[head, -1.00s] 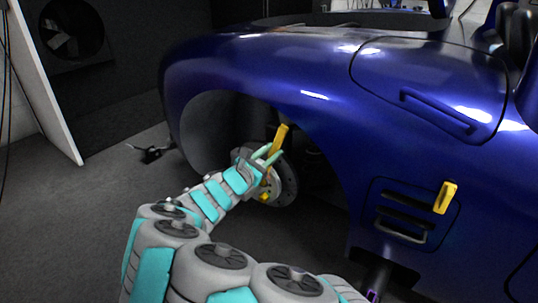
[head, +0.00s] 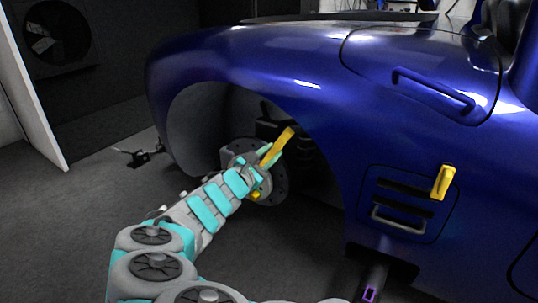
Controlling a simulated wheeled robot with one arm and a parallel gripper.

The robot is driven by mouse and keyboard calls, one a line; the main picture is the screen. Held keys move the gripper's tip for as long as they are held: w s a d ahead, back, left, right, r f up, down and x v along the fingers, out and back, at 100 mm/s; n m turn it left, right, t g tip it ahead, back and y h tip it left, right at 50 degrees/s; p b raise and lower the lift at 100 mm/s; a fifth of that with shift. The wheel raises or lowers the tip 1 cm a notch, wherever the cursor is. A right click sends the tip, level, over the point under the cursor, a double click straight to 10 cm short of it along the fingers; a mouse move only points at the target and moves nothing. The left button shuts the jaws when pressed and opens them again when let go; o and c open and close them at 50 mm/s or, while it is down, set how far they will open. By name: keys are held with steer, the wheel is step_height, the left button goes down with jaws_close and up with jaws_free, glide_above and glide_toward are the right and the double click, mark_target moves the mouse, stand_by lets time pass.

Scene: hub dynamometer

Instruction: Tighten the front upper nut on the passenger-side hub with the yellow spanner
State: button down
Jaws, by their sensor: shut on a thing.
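The yellow spanner (head: 278,146) is held in my gripper (head: 266,160), in front of the hub (head: 277,182) inside the wheel arch. Its free end tilts up and to the right. My gripper is shut on it. A small yellow part (head: 255,195) shows low on the hub face, just under my gripper. My gripper and arm cover the left part of the hub. I cannot make out the front upper nut, nor whether the spanner touches it.
The blue car body (head: 330,90) arches over the hub. A yellow handle-like piece (head: 443,182) is on its side panel by the vents. A dark fan panel (head: 58,35) stands at the back left. The grey floor (head: 75,220) at left is mostly clear.

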steer(key=shift+f, duration=0.1)
steer(key=p, duration=0.4)
steer(key=shift+s+d, duration=0.1)
steer(key=shift+d, duration=0.05)
stand_by(0.4)
steer(key=shift+s+a, duration=0.4)
steer(key=shift+s, duration=0.1)
stand_by(1.0)
steer(key=shift+p+v, duration=0.4)
steer(key=shift+v, duration=2.05)
steer(key=shift+s, duration=0.1)
